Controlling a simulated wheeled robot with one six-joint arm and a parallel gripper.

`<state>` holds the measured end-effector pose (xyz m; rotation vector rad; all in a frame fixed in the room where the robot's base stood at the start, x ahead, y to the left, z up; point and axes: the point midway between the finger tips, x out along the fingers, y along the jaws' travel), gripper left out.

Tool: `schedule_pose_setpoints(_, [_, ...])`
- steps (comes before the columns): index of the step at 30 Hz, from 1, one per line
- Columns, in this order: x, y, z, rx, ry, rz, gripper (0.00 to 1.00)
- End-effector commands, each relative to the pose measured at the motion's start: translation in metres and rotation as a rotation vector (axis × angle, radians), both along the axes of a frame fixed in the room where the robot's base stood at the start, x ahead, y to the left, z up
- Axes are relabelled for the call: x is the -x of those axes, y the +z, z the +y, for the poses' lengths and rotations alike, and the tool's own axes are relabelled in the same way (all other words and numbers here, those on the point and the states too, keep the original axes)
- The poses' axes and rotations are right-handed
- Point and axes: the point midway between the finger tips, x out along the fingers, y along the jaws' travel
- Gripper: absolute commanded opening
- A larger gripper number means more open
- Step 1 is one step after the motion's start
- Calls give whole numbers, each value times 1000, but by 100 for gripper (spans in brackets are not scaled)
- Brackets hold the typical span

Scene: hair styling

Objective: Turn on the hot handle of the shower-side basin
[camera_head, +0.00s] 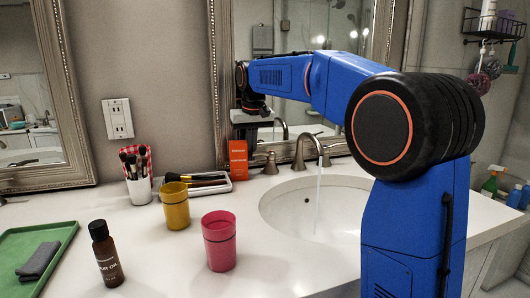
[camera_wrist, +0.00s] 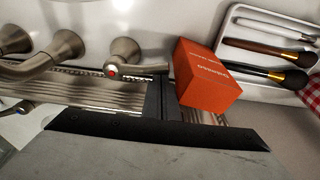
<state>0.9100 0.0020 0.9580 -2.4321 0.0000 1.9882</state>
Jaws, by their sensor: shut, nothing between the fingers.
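The shower-side basin (camera_head: 335,222) is a white oval set in the counter, with a brushed-metal spout (camera_head: 305,150) behind it. A thin stream of water (camera_head: 318,195) falls from the spout. The hot handle (camera_head: 270,162) is the lever left of the spout; in the wrist view it (camera_wrist: 125,55) bears a red dot, its lever pointing towards the orange box. My gripper (camera_head: 251,137) is shut and empty, pointing down behind the orange box, left of the hot handle. In the wrist view its fingers (camera_wrist: 162,85) show between lever and box; contact with the lever cannot be told.
The orange box (camera_head: 238,160) stands close to my gripper. A white tray with brushes (camera_head: 205,184), a brush cup (camera_head: 139,188), yellow cup (camera_head: 175,205), pink cup (camera_head: 219,240) and brown bottle (camera_head: 105,255) stand left. The framed mirror (camera_head: 218,90) rises behind.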

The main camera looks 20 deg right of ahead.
Motion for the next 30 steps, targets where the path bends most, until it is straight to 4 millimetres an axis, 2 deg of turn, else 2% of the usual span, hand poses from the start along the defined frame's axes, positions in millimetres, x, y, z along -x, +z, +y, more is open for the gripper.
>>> schedule_pose_setpoints(5, [-5,2,1,0,0,0,0])
schedule_pose_setpoints(24, [-5,61,1,0,0,-1,0])
schedule_pose_setpoints(30, [-5,70,1,0,0,0,0])
